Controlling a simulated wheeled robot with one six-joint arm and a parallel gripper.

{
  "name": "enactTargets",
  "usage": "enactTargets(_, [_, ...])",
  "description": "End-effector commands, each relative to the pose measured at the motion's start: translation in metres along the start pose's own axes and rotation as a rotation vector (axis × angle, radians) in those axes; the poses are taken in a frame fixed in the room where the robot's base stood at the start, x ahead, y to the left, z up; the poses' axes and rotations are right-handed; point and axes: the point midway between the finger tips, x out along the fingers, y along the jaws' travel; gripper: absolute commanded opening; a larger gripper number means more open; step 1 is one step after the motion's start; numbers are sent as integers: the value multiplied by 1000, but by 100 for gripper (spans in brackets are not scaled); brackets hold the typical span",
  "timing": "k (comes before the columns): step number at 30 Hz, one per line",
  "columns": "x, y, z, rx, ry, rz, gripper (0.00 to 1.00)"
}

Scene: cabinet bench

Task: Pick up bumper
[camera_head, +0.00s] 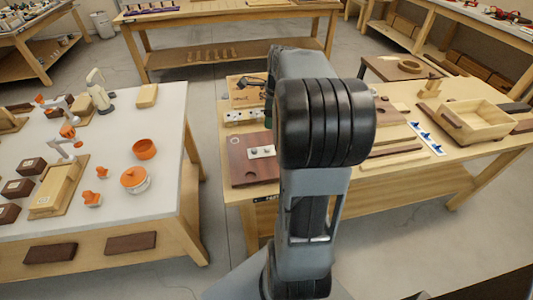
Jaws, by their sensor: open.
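I cannot tell for sure which piece is the bumper. My arm stands upright in the middle of the view and covers part of the right-hand bench (235,204). My gripper cannot be made out; the arm's thick black joint hides the space behind it. On that bench, left of my arm, a dark brown board (245,175) carries a small pale piece with dark dots (262,152). Behind it is a row of white blocks (240,117). Right of my arm lies a white strip with blue pieces (426,138).
An open wooden box (477,128) stands at the right of the bench. Grey floor (210,170) separates the two tables. More benches stand behind.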

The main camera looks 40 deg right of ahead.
Motion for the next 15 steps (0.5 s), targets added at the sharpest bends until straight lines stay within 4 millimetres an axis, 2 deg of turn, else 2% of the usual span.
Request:
enactTargets(4, [20, -8, -9, 105, -3, 13, 53])
enactTargets(9, [51, -9, -9, 117, -4, 14, 53])
enactTargets(15, [79, -8, -8, 115, -4, 12, 53])
